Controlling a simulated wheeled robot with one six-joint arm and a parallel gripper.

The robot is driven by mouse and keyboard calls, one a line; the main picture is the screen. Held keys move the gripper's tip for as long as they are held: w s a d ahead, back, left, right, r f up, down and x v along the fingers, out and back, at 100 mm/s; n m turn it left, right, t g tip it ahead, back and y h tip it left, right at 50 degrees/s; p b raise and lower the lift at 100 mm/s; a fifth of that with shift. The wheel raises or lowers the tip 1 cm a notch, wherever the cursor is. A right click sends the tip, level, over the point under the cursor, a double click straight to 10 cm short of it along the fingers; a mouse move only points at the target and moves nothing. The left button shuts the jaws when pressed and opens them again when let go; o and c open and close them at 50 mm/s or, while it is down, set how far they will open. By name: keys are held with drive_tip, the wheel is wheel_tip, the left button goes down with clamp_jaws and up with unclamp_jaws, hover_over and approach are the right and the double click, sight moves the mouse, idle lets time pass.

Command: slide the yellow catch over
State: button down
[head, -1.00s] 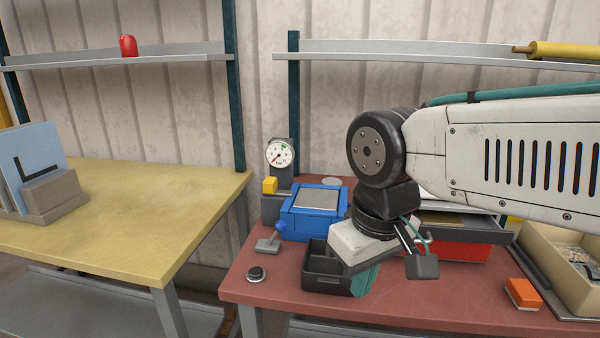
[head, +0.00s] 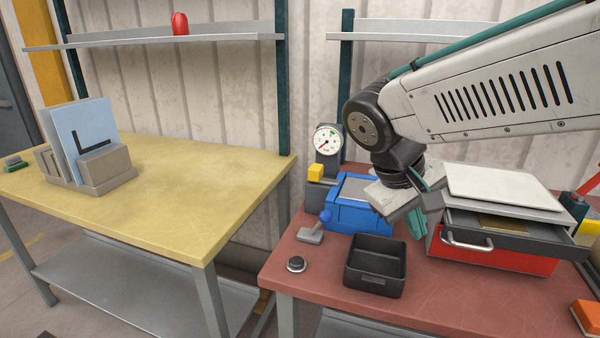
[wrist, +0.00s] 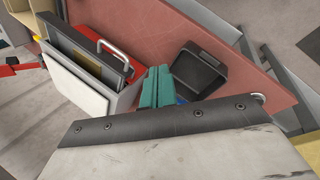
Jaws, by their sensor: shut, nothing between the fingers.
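A small yellow block (head: 316,172), which looks like the catch, sits on a dark grey part at the left side of the blue machine (head: 360,216), below a round white dial (head: 327,139). My gripper (head: 416,224) has teal fingers and hangs to the right of the blue machine, apart from the yellow block. In the wrist view its teal fingers (wrist: 156,86) lie close together, shut and empty. Only a sliver of blue shows beside them there, and the yellow block is not in that view. My wrist covers part of the blue machine's right side in the head view.
A black bin (head: 375,278) stands in front of the blue machine. A red cabinet (head: 490,254) with an open, handled drawer is right of my gripper. A grey-and-blue lever (head: 311,234) and black knob (head: 296,264) are front left. The yellow table (head: 190,190) is mostly bare.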

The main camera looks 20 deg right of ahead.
drive_tip(key=w+a+f+n+t+h, duration=0.15)
drive_tip(key=w+h, duration=0.25)
drive_tip(key=w, duration=0.7)
drive_tip(key=w+a+n+t+h, duration=0.2)
drive_tip(key=w+a+h, duration=0.15)
drive_tip(key=w, duration=0.65)
drive_tip(key=w+a+f+n+t+h, duration=0.1)
drive_tip(key=w+a+f+n+t, duration=0.3)
drive_tip(key=w+a, duration=0.9)
wheel_tip(320, 180, down, 2)
drive_tip(key=a+t, duration=0.1)
drive_tip(key=t, duration=0.3)
drive_tip(key=shift+w+f+t, duration=0.1)
drive_tip(key=shift+w+t, duration=0.1)
drive_tip(key=shift+t, duration=0.05)
drive_tip(key=w+d, duration=0.4)
drive_tip(key=d, duration=0.6)
drive_tip(key=shift+d, duration=0.4)
